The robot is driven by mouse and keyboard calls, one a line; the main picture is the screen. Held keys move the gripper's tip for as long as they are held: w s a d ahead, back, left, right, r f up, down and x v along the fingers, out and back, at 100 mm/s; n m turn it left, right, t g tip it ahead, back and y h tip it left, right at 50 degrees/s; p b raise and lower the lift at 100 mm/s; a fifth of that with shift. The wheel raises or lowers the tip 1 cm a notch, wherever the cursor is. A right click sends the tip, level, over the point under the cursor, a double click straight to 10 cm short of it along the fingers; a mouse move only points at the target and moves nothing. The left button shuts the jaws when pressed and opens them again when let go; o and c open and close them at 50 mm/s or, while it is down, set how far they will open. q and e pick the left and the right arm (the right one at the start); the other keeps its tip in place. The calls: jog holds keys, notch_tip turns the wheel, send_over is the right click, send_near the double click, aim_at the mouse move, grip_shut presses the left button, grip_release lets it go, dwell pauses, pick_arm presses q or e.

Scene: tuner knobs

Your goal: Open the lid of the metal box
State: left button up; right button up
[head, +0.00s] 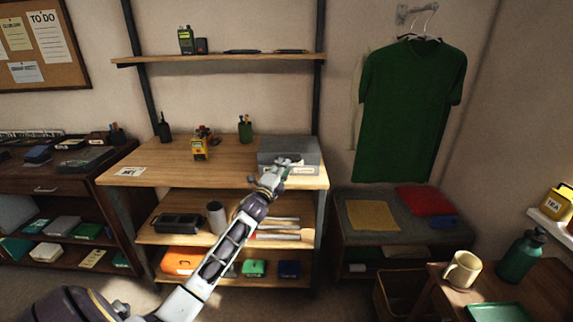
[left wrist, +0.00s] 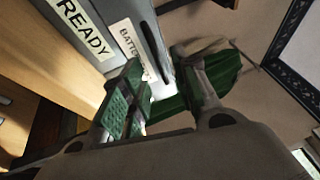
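The grey metal box (head: 288,146) sits on the right end of the wooden workbench top, and its lid looks shut. My left gripper (head: 280,165) is at the box's front side, overlapping it in the head view. In the left wrist view the box (left wrist: 100,22) shows "READY" and a partly hidden "BATTE..." label. There my left gripper's fingers (left wrist: 168,82) are apart, with an end of the box near the gap between them. I cannot tell whether a finger touches the box. My right gripper is not in view.
A shelf (head: 220,60) hangs above. A green shirt (head: 408,110) hangs to the right. The bench between the yellow device and box is mostly clear.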

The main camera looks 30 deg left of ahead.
aim_at(289, 152)
pick_arm(q)
jog(key=shift+x, duration=1.85)
grip_shut()
